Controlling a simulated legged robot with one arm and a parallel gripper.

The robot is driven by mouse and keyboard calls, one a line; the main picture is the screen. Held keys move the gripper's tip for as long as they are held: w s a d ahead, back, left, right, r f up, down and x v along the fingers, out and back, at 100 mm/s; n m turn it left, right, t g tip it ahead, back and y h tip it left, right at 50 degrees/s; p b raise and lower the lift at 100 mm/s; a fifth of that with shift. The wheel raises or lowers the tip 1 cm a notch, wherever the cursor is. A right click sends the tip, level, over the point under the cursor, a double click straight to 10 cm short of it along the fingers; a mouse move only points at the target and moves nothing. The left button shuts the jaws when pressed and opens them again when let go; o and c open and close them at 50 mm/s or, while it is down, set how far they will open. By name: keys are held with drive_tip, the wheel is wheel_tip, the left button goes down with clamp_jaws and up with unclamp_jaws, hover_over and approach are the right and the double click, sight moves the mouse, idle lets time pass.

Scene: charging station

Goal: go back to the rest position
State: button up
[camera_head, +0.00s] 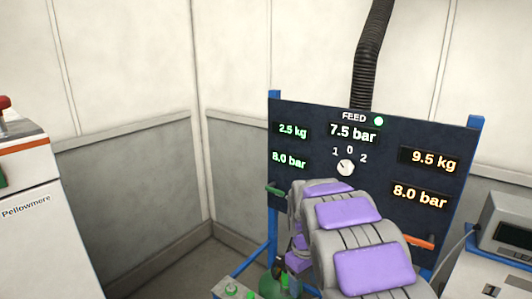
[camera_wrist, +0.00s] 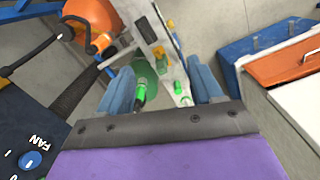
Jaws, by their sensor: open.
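My gripper (camera_wrist: 162,84) is open in the wrist view, with its two blue fingers spread apart. Between and beyond the fingers are a green bottle (camera_wrist: 146,76) and a pale plate (camera_wrist: 151,28) with green and yellow fittings. A green-ended connector (camera_wrist: 140,91) shows close to the left finger; I cannot tell whether they touch. In the head view my arm reaches toward the dark FEED panel (camera_head: 385,125), and it hides my gripper.
The panel has a selector knob (camera_head: 345,168), a green lever (camera_head: 275,191) and an orange lever (camera_head: 418,242). A white Pellowmere cabinet (camera_head: 40,240) stands left, and a grey instrument (camera_head: 508,228) right. An orange cylinder (camera_wrist: 90,25) shows in the wrist view. Floor is clear between cabinet and panel.

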drive_tip(key=s+d+r+m, duration=0.2)
drive_tip(key=s+r, duration=0.1)
drive_tip(key=s, duration=0.6)
drive_tip(key=s+d+r+m, duration=0.1)
drive_tip(key=s+r+m, duration=0.15)
drive_tip(key=s, duration=0.55)
drive_tip(key=s+f+m+g, duration=0.1)
drive_tip(key=s+m, duration=0.1)
drive_tip(key=s, duration=1.8)
drive_tip(key=shift+s+d+m, duration=0.2)
drive_tip(key=shift+d+m, duration=0.15)
drive_tip(key=shift+o, duration=0.3)
